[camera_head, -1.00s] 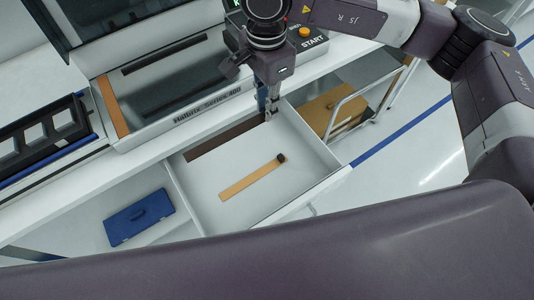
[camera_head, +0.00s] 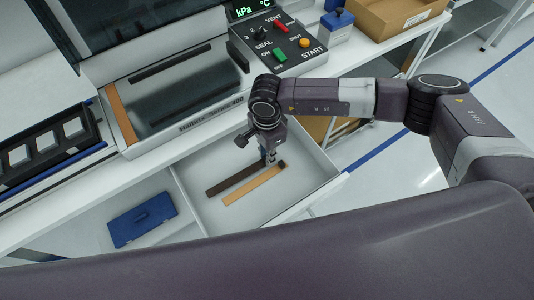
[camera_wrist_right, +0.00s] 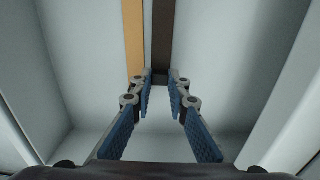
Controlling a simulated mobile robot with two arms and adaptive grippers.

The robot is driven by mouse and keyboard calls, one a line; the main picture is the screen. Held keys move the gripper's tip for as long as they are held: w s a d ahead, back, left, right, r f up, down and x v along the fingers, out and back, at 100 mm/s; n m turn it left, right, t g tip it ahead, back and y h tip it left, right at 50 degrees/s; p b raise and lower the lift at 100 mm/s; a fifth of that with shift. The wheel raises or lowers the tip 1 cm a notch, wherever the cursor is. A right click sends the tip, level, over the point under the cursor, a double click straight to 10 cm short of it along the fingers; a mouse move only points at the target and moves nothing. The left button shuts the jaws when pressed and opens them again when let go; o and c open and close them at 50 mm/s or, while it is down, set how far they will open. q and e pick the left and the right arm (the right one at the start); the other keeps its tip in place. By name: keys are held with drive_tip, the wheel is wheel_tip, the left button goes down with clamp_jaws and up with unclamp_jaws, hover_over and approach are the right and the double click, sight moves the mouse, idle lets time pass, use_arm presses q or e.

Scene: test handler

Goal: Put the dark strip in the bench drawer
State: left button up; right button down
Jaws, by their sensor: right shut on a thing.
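The dark strip (camera_head: 232,181) is long, flat and brown-black. It is inside the open bench drawer (camera_head: 308,172), beside and roughly parallel to a tan strip (camera_head: 252,188) on the drawer floor. My right gripper (camera_head: 270,160) reaches down into the drawer and is shut on one end of the dark strip. In the right wrist view the dark strip (camera_wrist_right: 162,40) runs away from between the fingertips (camera_wrist_right: 160,80), with the tan strip (camera_wrist_right: 135,40) just left of it. I cannot tell whether the dark strip touches the floor. My left gripper is not in view.
A blue case (camera_head: 141,219) lies in the compartment left of the drawer's divider. Behind stands the bench machine (camera_head: 190,85) with its button panel (camera_head: 278,45). A cardboard box (camera_head: 398,12) and a blue-and-white container (camera_head: 337,25) are at the back right.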

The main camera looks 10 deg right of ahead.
drive_tip(key=shift+f, duration=0.55)
drive_tip(key=shift+f, duration=0.1)
drive_tip(key=shift+f, duration=0.1)
drive_tip(key=c, duration=1.9)
unclamp_jaws()
